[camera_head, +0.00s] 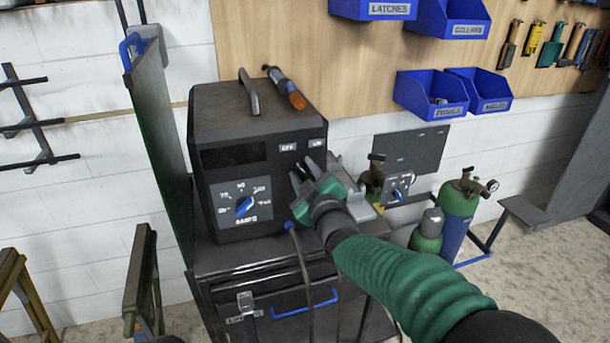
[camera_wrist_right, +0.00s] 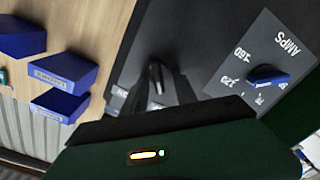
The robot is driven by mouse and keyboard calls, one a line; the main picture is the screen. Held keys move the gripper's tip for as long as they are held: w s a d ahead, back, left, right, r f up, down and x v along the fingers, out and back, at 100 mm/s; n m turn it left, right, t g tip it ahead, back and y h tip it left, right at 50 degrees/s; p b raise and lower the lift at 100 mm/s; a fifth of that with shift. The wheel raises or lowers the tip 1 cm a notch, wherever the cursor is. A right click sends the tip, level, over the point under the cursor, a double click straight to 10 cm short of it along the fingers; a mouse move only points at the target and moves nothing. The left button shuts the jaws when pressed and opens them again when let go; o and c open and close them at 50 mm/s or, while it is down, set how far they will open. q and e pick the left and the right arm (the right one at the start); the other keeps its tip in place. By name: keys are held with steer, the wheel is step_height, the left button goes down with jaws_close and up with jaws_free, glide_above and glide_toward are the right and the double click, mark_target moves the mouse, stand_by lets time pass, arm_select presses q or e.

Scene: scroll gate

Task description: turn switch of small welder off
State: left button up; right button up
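The small welder (camera_head: 225,170) is a black box with a top handle, on a dark cart. Its front has a blue knob (camera_head: 244,206) on an AMPS dial and two small white labels, at least one seeming to read OFF, at the upper right. My right gripper (camera_head: 312,172) is in front of the face just below these labels, its fingers a little apart. In the right wrist view a small metallic switch lever (camera_wrist_right: 157,76) shows near the fingertips; I cannot tell if they touch it. My left gripper is not in view.
A torch-like tool with an orange end (camera_head: 297,100) lies on the welder's top. A green panel (camera_head: 163,140) stands close at the left. Gas cylinders (camera_head: 460,205) stand at the right. Blue bins (camera_head: 433,93) hang on the wall behind.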

steer(key=shift+s+d, duration=0.15)
steer(key=shift+s, duration=0.15)
steer(key=b+v, duration=0.1)
steer(key=v, duration=1.5)
steer(key=shift+s, duration=0.1)
steer(key=s+d+f+m+g+h+p, duration=0.2)
steer(key=d+f+m+g+h+p, duration=0.25)
steer(key=f, duration=0.55)
steer(key=s+d+f+m+g+p, duration=0.1)
steer(key=s+d+f+m+g, duration=0.2)
steer(key=s+d+f+g, duration=0.2)
steer(key=s+d+f+m+g+h+p, duration=0.1)
steer(key=s+d+f+m+g, duration=0.3)
steer(key=s, duration=0.7)
step_height(320, 180, down, 3)
steer(key=shift+s+d+f+g+p, duration=0.3)
steer(key=shift+d+g, duration=0.25)
steer(key=shift+d, duration=0.4)
